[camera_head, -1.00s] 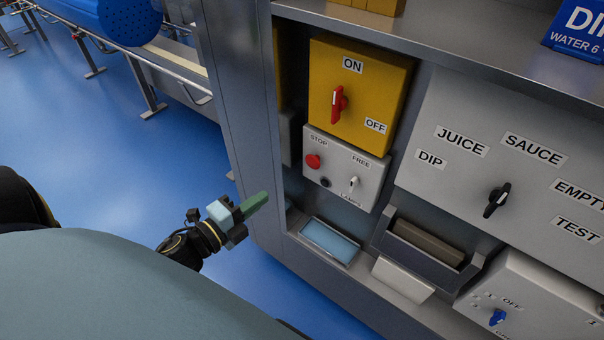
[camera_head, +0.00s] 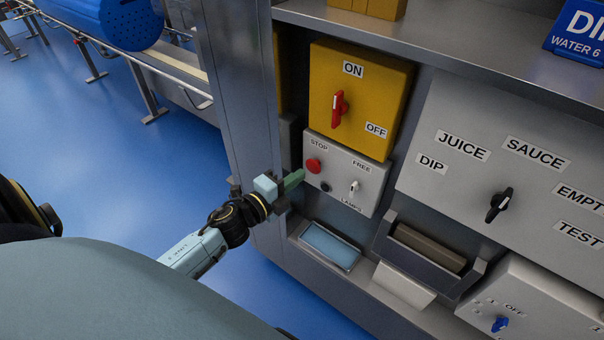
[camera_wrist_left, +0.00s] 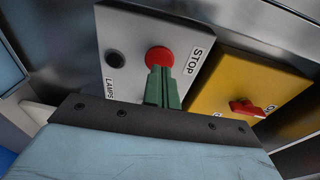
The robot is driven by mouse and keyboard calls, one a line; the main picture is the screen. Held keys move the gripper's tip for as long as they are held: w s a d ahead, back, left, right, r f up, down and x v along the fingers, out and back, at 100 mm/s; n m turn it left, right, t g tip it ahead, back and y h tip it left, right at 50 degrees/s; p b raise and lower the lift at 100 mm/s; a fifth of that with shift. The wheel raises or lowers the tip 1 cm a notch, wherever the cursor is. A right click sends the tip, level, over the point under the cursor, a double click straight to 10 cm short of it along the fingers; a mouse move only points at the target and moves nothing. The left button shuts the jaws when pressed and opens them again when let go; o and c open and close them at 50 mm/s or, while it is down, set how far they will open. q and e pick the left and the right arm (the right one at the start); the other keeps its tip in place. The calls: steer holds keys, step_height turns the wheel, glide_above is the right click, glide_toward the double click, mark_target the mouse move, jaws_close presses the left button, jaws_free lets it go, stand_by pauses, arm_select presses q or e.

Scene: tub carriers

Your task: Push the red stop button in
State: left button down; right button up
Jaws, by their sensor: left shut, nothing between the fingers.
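The red stop button (camera_head: 313,166) is a round knob on the upper left of a light grey box (camera_head: 369,199), under the label STOP. It also shows in the left wrist view (camera_wrist_left: 159,58). My left gripper (camera_head: 297,177) is shut and empty, its green fingers pointing at the grey box just below and left of the button in the head view. In the left wrist view the green fingertips (camera_wrist_left: 160,75) overlap the lower edge of the button. I cannot tell whether they touch it. My right gripper is not in view.
A yellow box (camera_head: 375,90) with a red ON/OFF handle is mounted above the grey box. A black button (camera_head: 325,187) and a white LAMPS switch (camera_head: 354,187) sit near the stop button. A blue tray (camera_head: 330,244) lies below. A steel post (camera_head: 243,110) stands left.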

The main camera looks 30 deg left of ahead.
mark_target(315, 165)
arm_select(q)
steer(key=shift+x, duration=0.9)
steer(key=shift+w, duration=0.25)
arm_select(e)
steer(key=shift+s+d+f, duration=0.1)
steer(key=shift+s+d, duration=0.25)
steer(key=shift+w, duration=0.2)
